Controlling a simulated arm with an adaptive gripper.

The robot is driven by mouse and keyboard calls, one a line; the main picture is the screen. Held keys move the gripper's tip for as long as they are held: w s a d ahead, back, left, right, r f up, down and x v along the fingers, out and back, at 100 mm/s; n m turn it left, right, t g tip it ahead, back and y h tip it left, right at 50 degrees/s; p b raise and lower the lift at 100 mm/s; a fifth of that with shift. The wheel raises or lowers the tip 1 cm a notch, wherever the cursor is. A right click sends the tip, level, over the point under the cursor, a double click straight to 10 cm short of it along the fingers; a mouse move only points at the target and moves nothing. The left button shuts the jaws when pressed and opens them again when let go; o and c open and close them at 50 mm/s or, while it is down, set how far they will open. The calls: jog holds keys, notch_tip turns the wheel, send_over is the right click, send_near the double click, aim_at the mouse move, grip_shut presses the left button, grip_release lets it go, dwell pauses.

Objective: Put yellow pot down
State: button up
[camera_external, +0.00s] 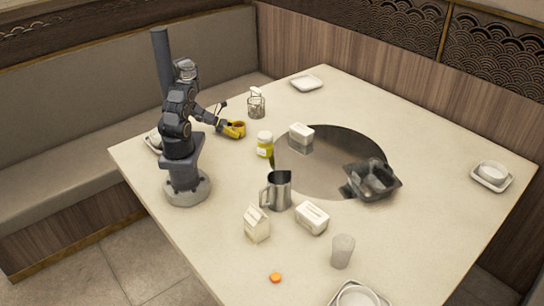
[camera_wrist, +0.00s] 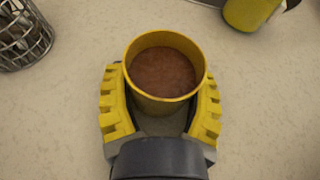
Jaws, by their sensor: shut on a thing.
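The yellow pot (camera_wrist: 165,104) is a round cup with a brown filling, seen from above in the wrist view. My gripper (camera_wrist: 162,100) has its yellow ribbed fingers closed around the pot's two sides. In the external view, my gripper (camera_external: 238,128) holds the yellow pot (camera_external: 239,126) over or on the table (camera_external: 225,165), left of the dark round area. The pot looks upright. I cannot tell whether its base touches the table.
A wire basket (camera_external: 256,105) stands behind the pot; a yellow jar with a white lid (camera_external: 265,146) is to its right. A steel pitcher (camera_external: 278,190), milk carton (camera_external: 257,224), white box (camera_external: 312,218) and black container (camera_external: 372,181) stand farther off. Table left of the pitcher is clear.

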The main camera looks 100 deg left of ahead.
jog(key=shift+f, duration=0.25)
jog(key=o, duration=1.1)
jog(key=shift+r, duration=0.1)
jog(key=shift+s+a+r, duration=0.1)
jog(key=shift+s+r, duration=0.05)
jog(key=shift+s, duration=0.15)
jog(key=v, duration=0.5)
jog(key=shift+s+a, duration=0.1)
jog(key=shift+s, duration=0.2)
jog(key=s, duration=0.9)
jog(key=shift+s, duration=0.9)
